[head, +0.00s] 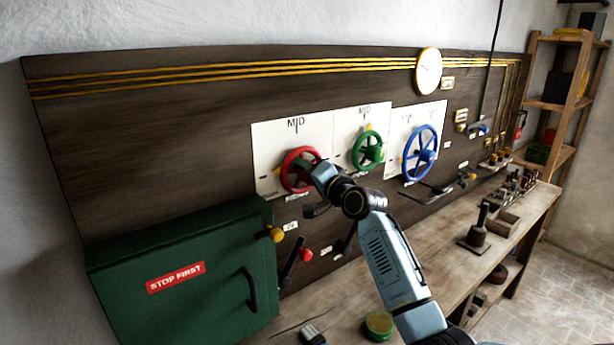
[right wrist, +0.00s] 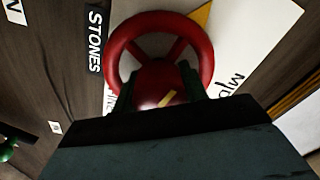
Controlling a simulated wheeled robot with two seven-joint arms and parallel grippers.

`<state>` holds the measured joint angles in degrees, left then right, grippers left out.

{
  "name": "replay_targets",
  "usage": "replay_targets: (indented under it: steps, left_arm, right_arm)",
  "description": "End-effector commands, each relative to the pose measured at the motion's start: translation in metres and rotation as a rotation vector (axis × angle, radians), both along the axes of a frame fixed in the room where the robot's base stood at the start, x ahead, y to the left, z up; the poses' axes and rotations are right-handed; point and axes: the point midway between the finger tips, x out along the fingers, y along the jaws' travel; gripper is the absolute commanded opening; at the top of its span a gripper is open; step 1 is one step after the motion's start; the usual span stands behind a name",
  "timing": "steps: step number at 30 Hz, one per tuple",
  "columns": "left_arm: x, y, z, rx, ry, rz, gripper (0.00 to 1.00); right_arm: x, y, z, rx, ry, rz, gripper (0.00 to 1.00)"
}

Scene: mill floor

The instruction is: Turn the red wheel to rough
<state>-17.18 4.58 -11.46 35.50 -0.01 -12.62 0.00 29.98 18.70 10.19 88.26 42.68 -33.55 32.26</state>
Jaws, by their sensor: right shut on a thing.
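The red wheel (head: 299,170) is mounted on a white dial plate (head: 270,138) marked MID, on the dark wooden board. My right gripper (head: 318,172) reaches the wheel from the front right and covers part of it. In the right wrist view the red wheel (right wrist: 162,32) fills the top middle, and the fingers of my right gripper (right wrist: 160,92) are shut on its hub. A yellow pointer (right wrist: 201,14) shows behind the rim, near the plate's edge. The "rough" mark cannot be read in either view. My left gripper is not in view.
A green wheel (head: 367,152) and a blue wheel (head: 420,154) are to the right. A green STOP FIRST cabinet (head: 200,265) stands at lower left. Levers with yellow (head: 277,235) and red (head: 305,254) knobs stick out below the red wheel. The wooden bench (head: 450,262) holds small items.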

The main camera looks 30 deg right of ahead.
Motion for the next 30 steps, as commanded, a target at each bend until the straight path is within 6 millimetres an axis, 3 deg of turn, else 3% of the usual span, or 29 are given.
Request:
replay_targets:
  steps: [12,30]
  left_arm:
    - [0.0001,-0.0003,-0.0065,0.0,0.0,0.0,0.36]
    - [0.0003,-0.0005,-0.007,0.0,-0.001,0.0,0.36]
  right_arm:
    - [0.0,0.0008,-0.0008,-0.207,-0.014,0.001,0.2]
    - [-0.0001,0.0008,-0.0002,-0.241,-0.017,0.0,0.2]
